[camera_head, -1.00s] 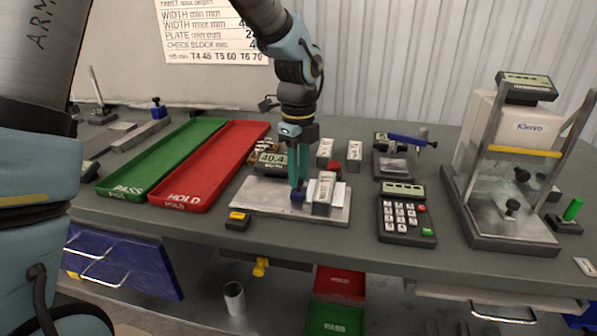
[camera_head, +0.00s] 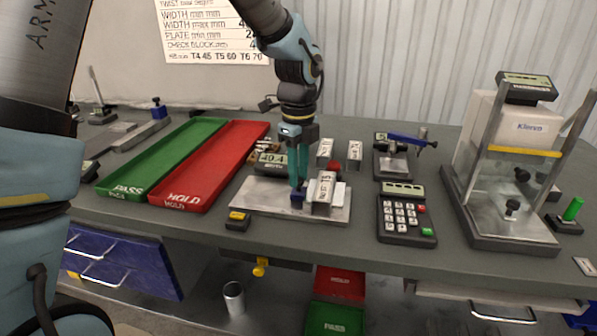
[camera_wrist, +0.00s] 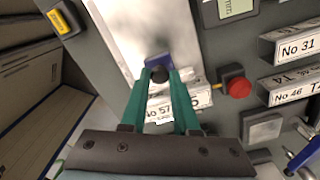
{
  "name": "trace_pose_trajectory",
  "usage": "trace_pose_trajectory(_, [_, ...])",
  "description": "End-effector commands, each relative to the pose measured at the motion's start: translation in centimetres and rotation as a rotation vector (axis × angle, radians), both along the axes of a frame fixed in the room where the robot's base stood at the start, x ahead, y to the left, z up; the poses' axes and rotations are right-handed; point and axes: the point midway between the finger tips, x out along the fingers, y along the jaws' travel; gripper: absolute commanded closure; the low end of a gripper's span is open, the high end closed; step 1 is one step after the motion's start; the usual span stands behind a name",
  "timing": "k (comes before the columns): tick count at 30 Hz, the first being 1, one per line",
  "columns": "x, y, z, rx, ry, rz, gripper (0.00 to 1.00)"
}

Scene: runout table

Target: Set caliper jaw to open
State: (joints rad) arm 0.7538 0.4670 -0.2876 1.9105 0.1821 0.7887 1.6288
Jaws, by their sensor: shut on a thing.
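The caliper is a pale metal plate (camera_head: 265,197) on the bench, with a readout (camera_head: 272,160) showing 40.4. Its small blue jaw piece (camera_head: 297,197) sits on the plate, and the blue piece also shows in the wrist view (camera_wrist: 158,61) with a dark round knob (camera_wrist: 160,75). My gripper (camera_head: 298,187) points down over the plate; its teal fingers are shut on the knob in the wrist view (camera_wrist: 161,78). A labelled block (camera_head: 324,190) lies on the plate just right of the jaw. The fingers partly hide the jaw.
A red button (camera_head: 333,167) and several labelled blocks (camera_head: 325,151) stand behind the plate. The red HOLD tray (camera_head: 184,202) and green PASS tray (camera_head: 122,190) lie left. A keypad (camera_head: 402,218) and glass-sided scale (camera_head: 500,235) stand right. A yellow-topped box (camera_head: 237,219) is at the front.

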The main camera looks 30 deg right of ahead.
Motion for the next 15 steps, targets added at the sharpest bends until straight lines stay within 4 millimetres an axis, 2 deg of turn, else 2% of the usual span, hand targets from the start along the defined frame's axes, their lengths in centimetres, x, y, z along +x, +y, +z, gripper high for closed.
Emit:
trace_pose_trajectory(11, [0.1, 0.0, 0.1, -0.002, -0.001, 0.001, 1.00])
trace_pose_trajectory(15, [1.3, 1.3, 0.3, -0.001, 0.000, 0.005, 1.00])
